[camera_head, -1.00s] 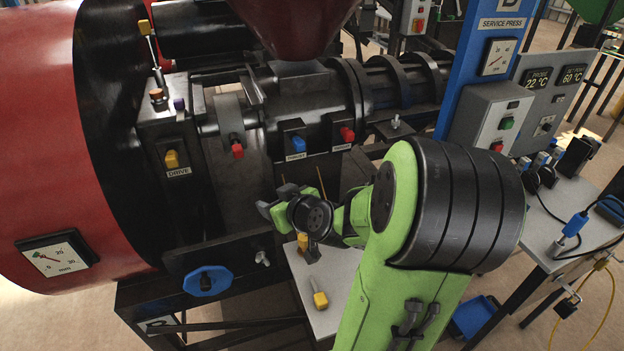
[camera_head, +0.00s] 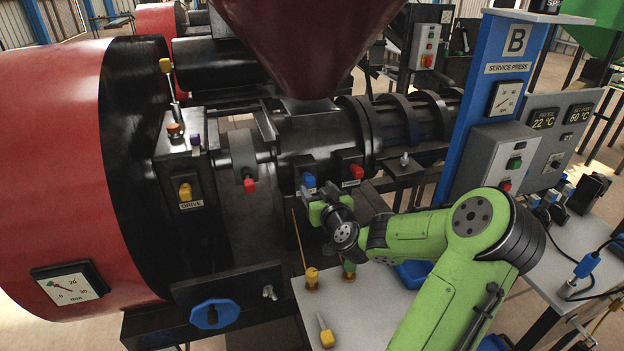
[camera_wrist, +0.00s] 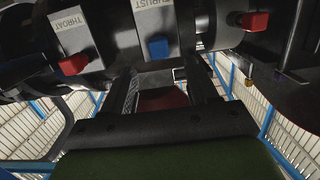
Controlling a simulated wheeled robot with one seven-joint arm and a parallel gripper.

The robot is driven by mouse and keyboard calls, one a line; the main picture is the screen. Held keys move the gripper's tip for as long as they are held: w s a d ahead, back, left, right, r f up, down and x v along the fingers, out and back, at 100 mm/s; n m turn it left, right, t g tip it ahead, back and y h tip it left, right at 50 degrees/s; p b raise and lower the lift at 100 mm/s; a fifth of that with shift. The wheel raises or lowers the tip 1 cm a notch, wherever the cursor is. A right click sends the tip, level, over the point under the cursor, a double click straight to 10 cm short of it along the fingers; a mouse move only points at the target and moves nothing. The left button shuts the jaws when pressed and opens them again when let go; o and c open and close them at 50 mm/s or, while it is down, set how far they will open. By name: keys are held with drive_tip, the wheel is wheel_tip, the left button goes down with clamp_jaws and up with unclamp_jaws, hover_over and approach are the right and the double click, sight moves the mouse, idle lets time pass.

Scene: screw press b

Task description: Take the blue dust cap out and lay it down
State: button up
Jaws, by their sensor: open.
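The blue dust cap (camera_head: 309,180) sits on the front of the middle black block on the press barrel, between two red caps. In the wrist view the blue cap (camera_wrist: 158,48) is under a grey label reading THRUST. My gripper (camera_head: 315,193) is open just below and in front of the cap. In the wrist view its two dark fingers (camera_wrist: 163,85) point up toward the block, with the cap ahead of the gap between them. The fingers look apart from the cap, and nothing is held.
A red cap (camera_head: 249,185) is to the left and another red cap (camera_head: 357,172) to the right. A yellow cap (camera_head: 185,192) marks DRIVE. The white table (camera_head: 375,310) below bears yellow-handled tools (camera_head: 326,336) and has bare surface. A blue handwheel (camera_head: 213,313) is at lower left.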

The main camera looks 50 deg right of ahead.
sight(311, 182)
drive_tip(key=x, duration=0.5)
drive_tip(key=shift+w+d, duration=0.15)
drive_tip(key=shift+w, duration=0.15)
drive_tip(key=shift+s, duration=0.1)
clamp_jaws()
